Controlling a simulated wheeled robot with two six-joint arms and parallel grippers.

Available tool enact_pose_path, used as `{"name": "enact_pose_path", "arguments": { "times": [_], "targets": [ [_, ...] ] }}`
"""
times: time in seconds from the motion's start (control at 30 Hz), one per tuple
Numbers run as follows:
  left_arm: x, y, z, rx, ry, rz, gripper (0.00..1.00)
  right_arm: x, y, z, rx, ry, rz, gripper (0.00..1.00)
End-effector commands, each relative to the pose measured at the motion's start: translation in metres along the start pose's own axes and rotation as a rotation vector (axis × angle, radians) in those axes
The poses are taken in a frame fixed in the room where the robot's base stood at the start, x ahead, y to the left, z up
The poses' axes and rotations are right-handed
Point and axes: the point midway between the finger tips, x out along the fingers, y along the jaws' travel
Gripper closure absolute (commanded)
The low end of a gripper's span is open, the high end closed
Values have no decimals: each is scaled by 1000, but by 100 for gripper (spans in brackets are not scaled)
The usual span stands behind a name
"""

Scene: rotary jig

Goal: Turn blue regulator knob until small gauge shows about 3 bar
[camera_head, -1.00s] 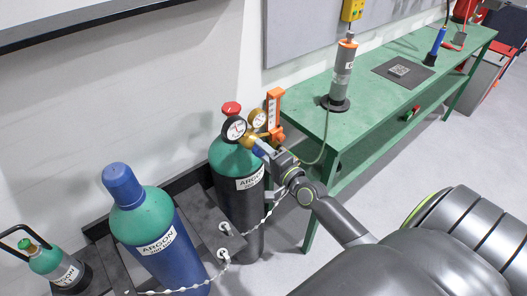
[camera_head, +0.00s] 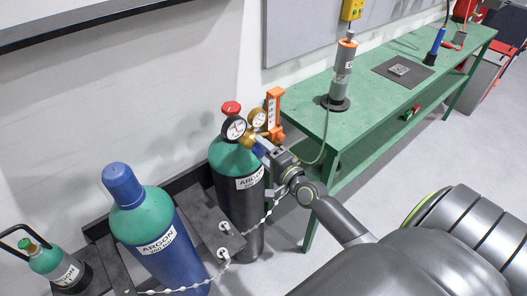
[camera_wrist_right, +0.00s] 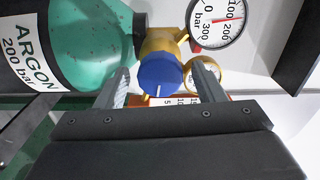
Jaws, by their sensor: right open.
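The blue regulator knob (camera_wrist_right: 160,76) faces the right wrist camera, with a short pale mark on its face. It sits on the brass regulator (camera_wrist_right: 160,42) of the green-topped argon cylinder (camera_head: 237,160). My right gripper (camera_head: 262,147) is at the regulator. In the wrist view its open fingers (camera_wrist_right: 164,80) stand on either side of the knob, with a visible gap on both sides. A white-faced gauge (camera_wrist_right: 222,20) marked in bar up to 300 has a red needle near 200. The other, brass-rimmed gauge (camera_wrist_right: 208,76) is partly covered by a finger; its reading is not visible.
A blue argon cylinder (camera_head: 155,235) and a small green-topped cylinder (camera_head: 58,268) stand to the left. Chains (camera_head: 224,262) run in front. A green workbench (camera_head: 375,110) is close on the right, with an orange-topped grey tool (camera_head: 342,70). An orange part (camera_head: 273,107) is behind the regulator.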

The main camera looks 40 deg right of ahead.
Motion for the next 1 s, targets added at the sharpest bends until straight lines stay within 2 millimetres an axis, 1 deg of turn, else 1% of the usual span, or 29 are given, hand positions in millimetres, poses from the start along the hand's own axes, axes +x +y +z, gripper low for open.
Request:
{"name": "enact_pose_path", "arguments": {
  "times": [0.17,0.27,0.37,0.5,0.8,1.0],
  "targets": [
    [0,0,0,0,0,0,64,-5,1,0,-1,0,1,37],
    [1,0,0,0,0,0,64,-16,1,0,-1,0,2,37],
    [3,0,0,0,0,0,64,-33,1,0,-2,0,2,37],
    [7,1,1,0,0,0,64,-62,3,0,-1,0,4,37],
    [21,2,2,0,0,0,64,-120,3,0,-2,-1,3,37],
    [32,3,3,0,0,0,64,-152,4,0,-1,-1,3,37]
  ]
}}
